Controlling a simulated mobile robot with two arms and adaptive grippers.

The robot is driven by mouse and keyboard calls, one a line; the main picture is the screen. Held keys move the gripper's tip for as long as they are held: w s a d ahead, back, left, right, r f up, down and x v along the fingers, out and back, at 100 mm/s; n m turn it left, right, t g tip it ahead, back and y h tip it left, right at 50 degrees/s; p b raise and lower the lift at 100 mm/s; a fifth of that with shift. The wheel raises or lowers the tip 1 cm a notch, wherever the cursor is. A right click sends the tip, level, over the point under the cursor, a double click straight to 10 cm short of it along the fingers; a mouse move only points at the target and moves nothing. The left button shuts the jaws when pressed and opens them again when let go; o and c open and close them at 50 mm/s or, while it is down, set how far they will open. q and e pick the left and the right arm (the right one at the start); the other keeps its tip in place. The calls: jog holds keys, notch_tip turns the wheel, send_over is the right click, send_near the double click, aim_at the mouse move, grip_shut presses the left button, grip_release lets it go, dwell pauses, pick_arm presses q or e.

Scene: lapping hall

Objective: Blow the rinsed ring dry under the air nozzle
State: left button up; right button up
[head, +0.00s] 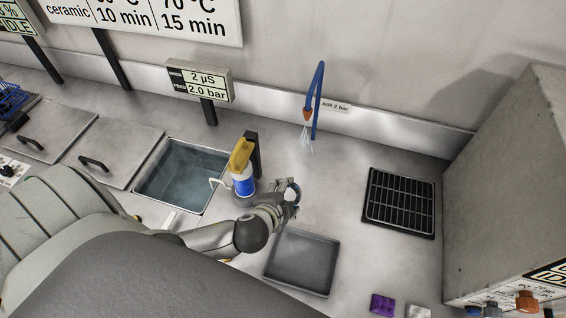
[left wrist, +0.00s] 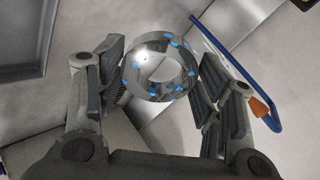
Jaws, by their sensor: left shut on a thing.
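My left gripper (head: 284,198) is shut on a shiny metal ring (left wrist: 133,72), which it holds above the bench. The ring shows between the fingers in the left wrist view, with several blue drops on its face. In the head view the ring (head: 294,188) is small and partly hidden by the fingers. The air nozzle (head: 307,115) has an orange tip on a blue hose, and pale streaks fan out below it. The ring is apart from the nozzle, lower and slightly left of it in the head view. The nozzle (left wrist: 260,106) also shows right of the gripper in the left wrist view. My right gripper is out of view.
A blue-labelled bottle with a yellow top (head: 242,180) stands close left of my gripper, beside a water-filled basin (head: 208,207). A grey tray (head: 300,286) lies in front, and a black rack (head: 400,202) lies to the right. A large grey cabinet (head: 510,190) bounds the right side.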

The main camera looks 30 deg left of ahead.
pick_arm(q)
jog(key=shift+s+a, duration=0.2)
jog(key=shift+w, duration=0.1)
jog(key=w+a+f+b, duration=0.1)
jog(key=w+a+b, duration=0.1)
jog(key=w, duration=0.5)
jog(key=w+a+f+b, duration=0.2)
jog(key=w, duration=0.6)
jog(key=shift+w, duration=0.15)
dwell(0.3)
dwell(4.6)
jog(key=s+d+p, duration=0.3)
jog(key=s, duration=0.8)
jog(key=shift+s+p, duration=0.35)
